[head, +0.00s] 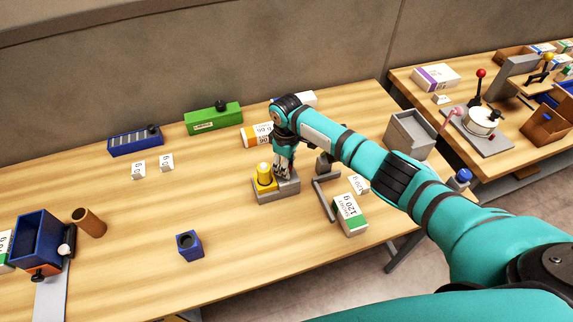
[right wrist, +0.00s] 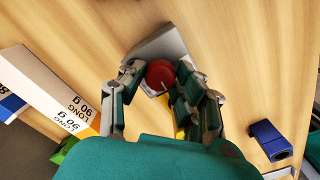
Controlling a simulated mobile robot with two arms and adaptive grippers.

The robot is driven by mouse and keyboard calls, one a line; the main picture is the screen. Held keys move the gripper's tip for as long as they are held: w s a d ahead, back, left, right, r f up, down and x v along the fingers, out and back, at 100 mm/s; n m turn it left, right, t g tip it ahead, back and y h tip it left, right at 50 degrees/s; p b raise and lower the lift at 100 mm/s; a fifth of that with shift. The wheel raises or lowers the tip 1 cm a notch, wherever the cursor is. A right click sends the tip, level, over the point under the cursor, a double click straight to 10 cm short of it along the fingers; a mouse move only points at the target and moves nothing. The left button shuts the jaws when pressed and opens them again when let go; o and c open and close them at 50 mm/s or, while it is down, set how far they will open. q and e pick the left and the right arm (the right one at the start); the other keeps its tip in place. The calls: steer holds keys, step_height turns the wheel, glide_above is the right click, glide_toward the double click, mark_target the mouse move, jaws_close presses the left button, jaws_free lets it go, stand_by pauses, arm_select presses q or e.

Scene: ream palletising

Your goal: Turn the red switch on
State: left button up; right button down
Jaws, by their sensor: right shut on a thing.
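The red switch (right wrist: 160,74) is a round red knob on a grey base (head: 278,192) near the middle of the table; the base also shows in the right wrist view (right wrist: 165,43). The fingers mostly hide the red knob in the head view. My left gripper is not in view.
White-and-green 120 g ream (head: 350,214) and a grey bracket (head: 324,197) stand close to the right of the base. An orange-and-white 90 g ream (head: 255,136) lies behind it. A blue block (head: 189,246) stands at front left. The table between is clear.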

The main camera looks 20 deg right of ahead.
steer(key=shift+r+n, duration=0.1)
steer(key=shift+n, duration=0.4)
steer(key=c, duration=0.9)
jaws_free()
steer(key=shift+c, duration=0.2)
step_height(320, 180, up, 12)
